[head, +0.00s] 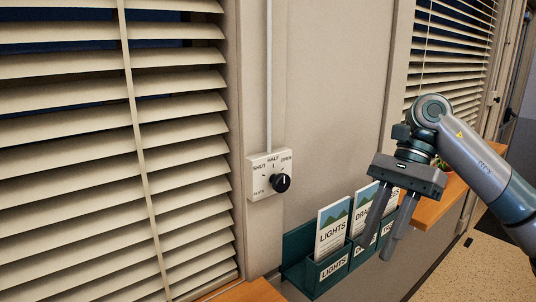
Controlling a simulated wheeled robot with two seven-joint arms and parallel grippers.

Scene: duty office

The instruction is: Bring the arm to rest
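My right arm comes in from the right edge. My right gripper (378,250) points down in front of the leaflet rack, empty, with a clear gap between its two fingers. It is apart from the wall control box (258,188), whose black knob (281,183) is to its left. A pale mark on the knob seems to face the upper right, towards OPEN. My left gripper is not in view.
A green leaflet rack (329,274) with LIGHTS and other cards is behind my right gripper, partly hidden. Slatted blinds (70,160) fill the left; a second blind (452,50) hangs at right. A wooden sill (432,208) holds a partly hidden plant.

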